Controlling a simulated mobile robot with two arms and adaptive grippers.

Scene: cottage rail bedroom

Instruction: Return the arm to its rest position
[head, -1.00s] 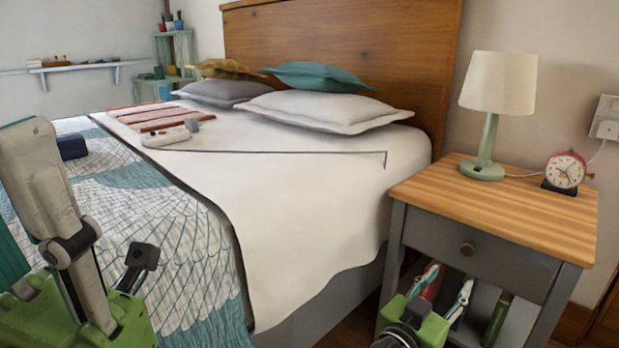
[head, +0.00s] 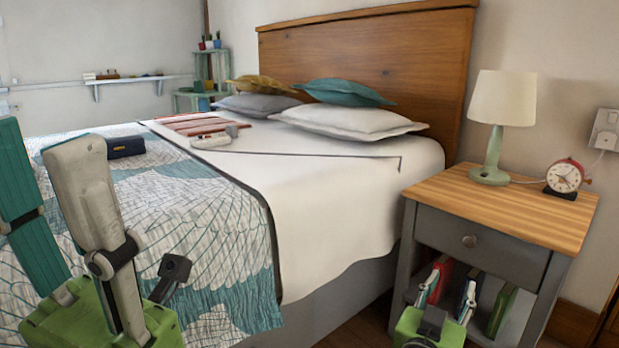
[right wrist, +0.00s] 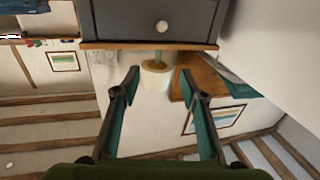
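My right gripper (head: 447,290) shows in the head view low in front of the nightstand (head: 590,205), partly cut by the bottom edge. In the right wrist view my right gripper (right wrist: 158,75) has its two teal-and-black fingers spread wide with nothing between them. That view is upside down and shows the nightstand drawer (right wrist: 125,20) beyond the fingertips.
The bed (head: 330,220) fills the middle, with a dark case (head: 125,147) and a white object (head: 210,142) on it. A lamp (head: 503,100) and a red alarm clock (head: 564,175) stand on the nightstand. Books (head: 500,310) stand in its lower shelf.

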